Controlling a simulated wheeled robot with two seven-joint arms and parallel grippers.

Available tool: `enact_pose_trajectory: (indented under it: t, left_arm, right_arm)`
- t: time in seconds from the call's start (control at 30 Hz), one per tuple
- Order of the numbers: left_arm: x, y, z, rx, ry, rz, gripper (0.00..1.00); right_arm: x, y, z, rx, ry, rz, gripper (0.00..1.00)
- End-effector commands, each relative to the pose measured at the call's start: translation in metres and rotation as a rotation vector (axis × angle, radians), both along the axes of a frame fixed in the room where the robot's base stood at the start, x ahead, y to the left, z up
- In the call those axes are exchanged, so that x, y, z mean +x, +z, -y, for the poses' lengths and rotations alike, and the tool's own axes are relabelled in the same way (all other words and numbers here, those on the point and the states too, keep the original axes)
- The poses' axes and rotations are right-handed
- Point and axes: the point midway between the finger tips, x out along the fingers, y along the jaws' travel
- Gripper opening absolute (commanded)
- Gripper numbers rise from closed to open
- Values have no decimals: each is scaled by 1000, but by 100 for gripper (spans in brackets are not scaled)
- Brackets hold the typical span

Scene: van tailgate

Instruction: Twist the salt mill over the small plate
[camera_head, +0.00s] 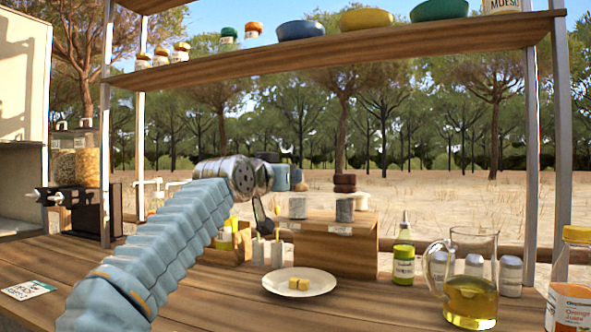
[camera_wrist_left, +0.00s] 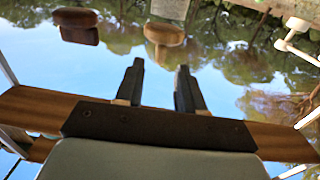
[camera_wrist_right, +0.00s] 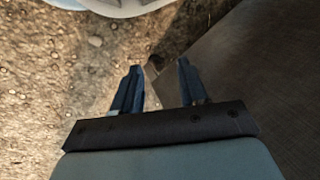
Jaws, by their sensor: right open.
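The small plate (camera_head: 271,284) stands on the wooden counter with a few pale yellow cubes on it. Behind it, two grey mill bodies stand on a wooden box: one with a tan knob (camera_wrist_left: 165,35) and one with a dark brown knob (camera_head: 344,183). I cannot read their labels to tell which is salt. My left gripper (camera_wrist_left: 158,75) is open and empty, its fingers pointing towards the knobs; the tan one lies beyond its tips. In the head view my left wrist partly hides that mill. My right gripper (camera_wrist_right: 157,75) is open, empty and low over gravelly ground, outside the head view.
Small jars stand left of the wooden box (camera_head: 360,255). A shelf (camera_head: 330,58) with bowls runs overhead. The counter front is clear.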

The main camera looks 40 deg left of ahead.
Motion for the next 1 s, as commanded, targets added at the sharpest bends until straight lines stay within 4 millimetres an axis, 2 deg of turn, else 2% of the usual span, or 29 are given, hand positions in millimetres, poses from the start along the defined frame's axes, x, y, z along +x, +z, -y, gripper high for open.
enact_pose_trajectory:
  t: [0.03,0.1,0.27,0.63,0.9,1.0]
  left_arm:
    - [12,3,-3,-1,-2,-3,38]
    - [24,3,-6,-2,-1,0,38]
    - [42,2,-11,-2,-2,1,38]
    - [48,0,-13,-1,-1,1,38]
    - [48,0,-13,-1,-1,1,0]
    - [48,0,-13,-1,-1,1,0]
  right_arm:
    - [-1,8,-1,2,3,-2,43]
    - [-1,12,-3,4,6,-3,43]
    - [-3,19,-6,9,10,-6,43]
    - [-3,19,-7,10,12,-6,43]
    - [-3,19,-7,10,12,-6,43]
    - [-3,19,-7,10,12,-6,43]
